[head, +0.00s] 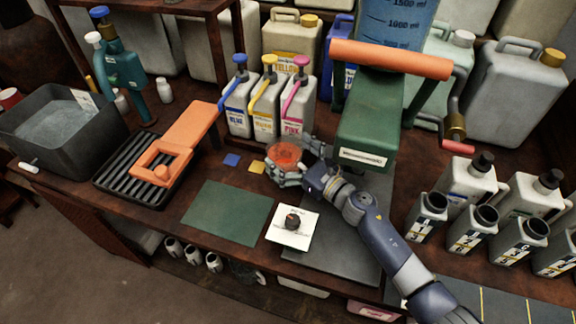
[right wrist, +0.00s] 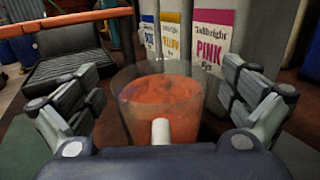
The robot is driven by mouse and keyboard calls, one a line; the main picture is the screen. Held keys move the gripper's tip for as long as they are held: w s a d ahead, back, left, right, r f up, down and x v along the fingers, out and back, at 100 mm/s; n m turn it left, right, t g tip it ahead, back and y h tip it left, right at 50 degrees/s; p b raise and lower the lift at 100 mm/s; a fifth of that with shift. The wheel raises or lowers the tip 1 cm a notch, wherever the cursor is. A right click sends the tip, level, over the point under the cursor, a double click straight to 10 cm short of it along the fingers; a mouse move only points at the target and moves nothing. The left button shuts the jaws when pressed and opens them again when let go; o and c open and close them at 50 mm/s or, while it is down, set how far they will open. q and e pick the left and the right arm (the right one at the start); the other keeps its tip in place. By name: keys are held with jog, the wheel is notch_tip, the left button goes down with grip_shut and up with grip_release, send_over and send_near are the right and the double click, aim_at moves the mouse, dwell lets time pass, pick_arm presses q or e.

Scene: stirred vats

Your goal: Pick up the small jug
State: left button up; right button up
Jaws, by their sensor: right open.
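A small clear jug (head: 286,153) with orange liquid stands behind the white dial plate, in front of the pump bottles. It also shows in the right wrist view (right wrist: 160,100), with a short pale cylindrical piece on its near side. My right gripper (head: 290,163) is open, with a finger on each side of the jug. In the right wrist view the fingers (right wrist: 160,90) look apart from the jug's walls, with a gap on both sides. The jug's base is partly hidden by the gripper. My left gripper is not in view.
Blue, yellow and pink pump bottles (head: 265,105) stand close behind the jug. A green machine with an orange bar (head: 390,58) rises to its right. A white plate with a black knob (head: 293,226) and a green mat (head: 228,212) lie in front. Open-topped bottles (head: 470,230) line the right.

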jog(key=shift+c, duration=0.6)
jog(key=c, duration=1.7)
jog(key=shift+o, duration=0.2)
jog(key=shift+r, duration=0.15)
